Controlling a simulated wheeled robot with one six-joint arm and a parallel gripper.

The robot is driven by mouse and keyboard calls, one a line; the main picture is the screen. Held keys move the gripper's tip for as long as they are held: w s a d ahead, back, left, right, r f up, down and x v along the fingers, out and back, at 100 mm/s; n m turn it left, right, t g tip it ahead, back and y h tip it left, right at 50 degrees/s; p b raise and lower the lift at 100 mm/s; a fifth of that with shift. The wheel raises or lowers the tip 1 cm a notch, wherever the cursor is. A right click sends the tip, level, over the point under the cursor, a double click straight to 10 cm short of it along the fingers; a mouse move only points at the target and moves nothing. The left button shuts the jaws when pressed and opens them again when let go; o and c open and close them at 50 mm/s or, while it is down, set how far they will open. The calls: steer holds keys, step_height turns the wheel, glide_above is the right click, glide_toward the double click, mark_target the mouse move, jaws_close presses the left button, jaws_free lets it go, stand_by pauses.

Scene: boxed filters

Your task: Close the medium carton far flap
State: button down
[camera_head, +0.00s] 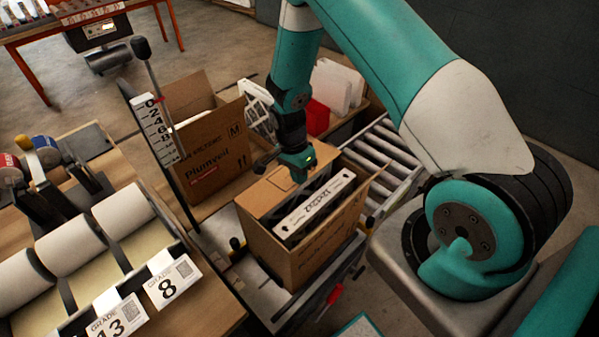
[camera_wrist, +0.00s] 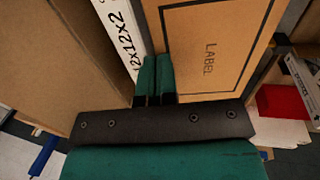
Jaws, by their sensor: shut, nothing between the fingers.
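An open brown carton (camera_head: 285,252) stands in the middle of the head view; I cannot read a size mark on it. A white filter box marked 12x12x2 (camera_head: 318,208) stands inside, and it also shows in the wrist view (camera_wrist: 122,38). A flap (camera_head: 262,197) lies inward over the carton's left part. In the wrist view, a panel printed LABEL (camera_wrist: 208,50) lies right of the filter box. My gripper (camera_wrist: 154,78) is shut and empty, its fingertips at this panel's left edge; contact is unclear. Another flap (camera_head: 366,172) stands up at the carton's right.
A larger-looking open Plumveil carton marked M (camera_head: 210,158) stands behind to the left, beside an upright measuring scale (camera_head: 154,128). A roller conveyor (camera_head: 385,150) and a red bin (camera_head: 316,117) are behind to the right.

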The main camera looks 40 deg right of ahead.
steer(key=b+x, duration=0.2)
steer(key=shift+s+f+b, duration=0.2)
steer(key=shift+f+b, duration=0.1)
steer(key=shift+b, duration=0.1)
steer(key=shift+s+r, duration=0.1)
stand_by(0.3)
steer(key=shift+s+p+v, duration=0.2)
steer(key=shift+p+v, duration=0.75)
steer(key=shift+v, duration=0.1)
steer(key=s+r+v, duration=0.1)
steer(key=s+v, duration=0.2)
steer(key=v, duration=1)
steer(key=s+a+r+n+t+y+b, duration=0.1)
steer(key=s+a+r+n, duration=0.2)
steer(key=a+r+n, duration=0.15)
steer(key=s+a+r+n+t+y, duration=0.1)
steer(key=s+a+r+n, duration=0.25)
steer(key=r+n, duration=0.25)
steer(key=s+a+r+n+y, duration=0.1)
steer(key=s+a+r+n, duration=0.2)
steer(key=s+n, duration=0.3)
steer(key=s+a+r+n+y+b, duration=0.1)
steer(key=s+a+r+n, duration=0.3)
steer(key=s+n, duration=0.2)
steer(key=shift+s+a+y, duration=0.3)
steer(key=shift+s+a, duration=0.1)
steer(key=shift+s, duration=0.15)
